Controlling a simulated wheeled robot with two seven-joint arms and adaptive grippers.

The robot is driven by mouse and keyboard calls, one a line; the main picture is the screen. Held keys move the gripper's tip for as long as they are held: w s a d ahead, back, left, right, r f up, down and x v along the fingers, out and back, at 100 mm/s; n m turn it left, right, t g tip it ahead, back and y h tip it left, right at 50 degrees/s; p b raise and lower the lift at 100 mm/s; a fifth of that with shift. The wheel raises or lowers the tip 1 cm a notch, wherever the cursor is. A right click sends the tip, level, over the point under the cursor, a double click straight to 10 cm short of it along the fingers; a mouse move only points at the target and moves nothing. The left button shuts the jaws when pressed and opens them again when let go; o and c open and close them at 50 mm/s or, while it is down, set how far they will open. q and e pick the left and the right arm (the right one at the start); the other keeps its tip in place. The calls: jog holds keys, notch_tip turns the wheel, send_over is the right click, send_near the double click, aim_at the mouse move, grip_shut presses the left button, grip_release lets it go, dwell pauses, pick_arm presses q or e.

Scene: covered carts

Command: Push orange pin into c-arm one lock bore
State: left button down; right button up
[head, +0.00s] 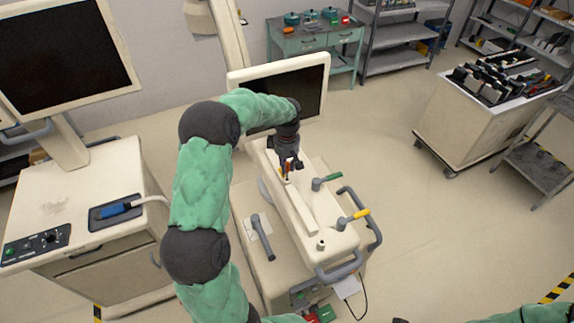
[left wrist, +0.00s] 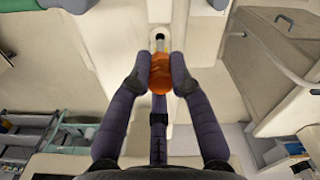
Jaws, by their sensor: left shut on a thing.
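The orange pin (left wrist: 160,74) is between the two fingers of my left gripper (left wrist: 160,80) in the left wrist view. Its metal shank points at a dark round bore (left wrist: 159,38) in the cream surface of the c-arm cart. The shank's tip reaches the bore's edge; I cannot tell how deep it sits. In the head view my left gripper (head: 287,172) hangs over the cream c-arm unit (head: 300,205), with a bit of orange at its fingertips. My right gripper is not in view; only a piece of green arm shows at the bottom right.
Green (head: 327,181) and yellow (head: 353,218) handled levers stand on the unit close to my left gripper. A monitor (head: 285,90) rises behind it. Another cart with a screen (head: 65,50) stands at left. The floor at right is open up to a bin of parts (head: 480,110).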

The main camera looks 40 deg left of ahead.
aim_at(287, 178)
pick_arm(q)
jog(key=shift+f+b, duration=1.9)
jog(key=shift+f, duration=0.7)
jog(key=c, duration=1.1)
grip_release()
jog(key=shift+o, duration=0.2)
jog(key=shift+r, duration=0.1)
notch_tip(287, 178, up, 12)
